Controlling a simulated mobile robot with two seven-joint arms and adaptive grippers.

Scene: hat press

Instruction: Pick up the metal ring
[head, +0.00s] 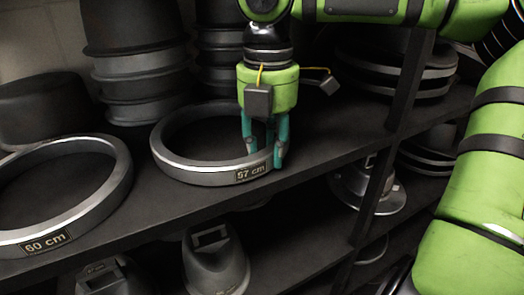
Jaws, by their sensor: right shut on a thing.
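A grey metal ring labelled "57 cm" (195,171) lies on the dark shelf in the middle of the head view. A larger metal ring labelled "60 cm" (113,194) lies on the same shelf at the left, cut off by the picture edge. My right gripper (266,160) points down at the right side of the 57 cm ring and is shut on its rim, with one finger in front of the rim. Part of the ring there is hidden by the fingers. The left gripper is not in view.
Stacked dark hat blocks (140,75) stand behind the rings. A shelf upright (408,85) rises to the right of my gripper, with stacked rings (440,68) beyond it. Blocks (213,262) stand on the shelf below. The front shelf edge (155,227) runs just before the rings.

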